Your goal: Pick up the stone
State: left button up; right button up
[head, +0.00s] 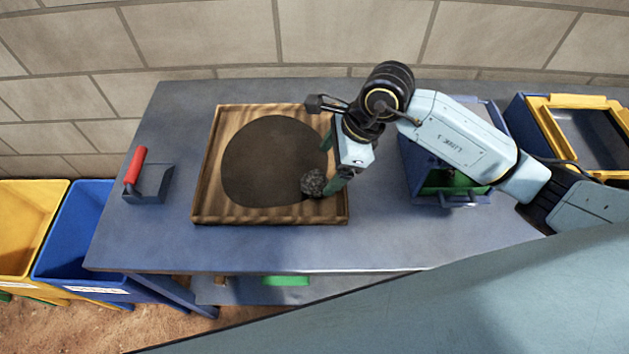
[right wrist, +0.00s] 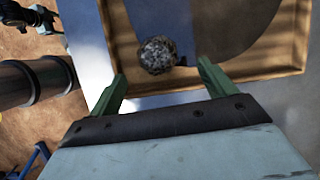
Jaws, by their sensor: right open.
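The stone (head: 313,183) is a grey, rough lump. It lies at the lower right of the dark round patch in the wooden tray (head: 270,218). In the right wrist view the stone (right wrist: 157,55) is ahead of my right gripper (right wrist: 160,78), between the lines of its two green fingers. My right gripper (head: 330,162) is open over the tray's right side, with one fingertip close beside the stone in the head view. I cannot tell whether it touches. My left gripper is not in view.
The tray rests on a grey table (head: 150,235). A blue machine with green inside (head: 440,180) stands to the right. Yellow (head: 30,225) and blue (head: 75,235) bins stand at the left, and a yellow-rimmed bin (head: 570,102) at the right.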

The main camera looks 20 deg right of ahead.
aim_at(321, 177)
jog(key=shift+a+f, duration=0.15)
jog(key=shift+f, duration=0.2)
jog(key=shift+x, duration=0.8)
jog(key=x, duration=0.3)
jog(key=shift+s+a+f, duration=0.1)
jog(key=shift+s+f, duration=0.05)
jog(key=shift+f, duration=0.2)
jog(key=shift+c, duration=0.4)
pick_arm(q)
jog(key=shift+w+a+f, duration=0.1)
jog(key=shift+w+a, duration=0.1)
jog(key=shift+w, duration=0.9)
pick_arm(e)
jog(key=c, duration=1.2)
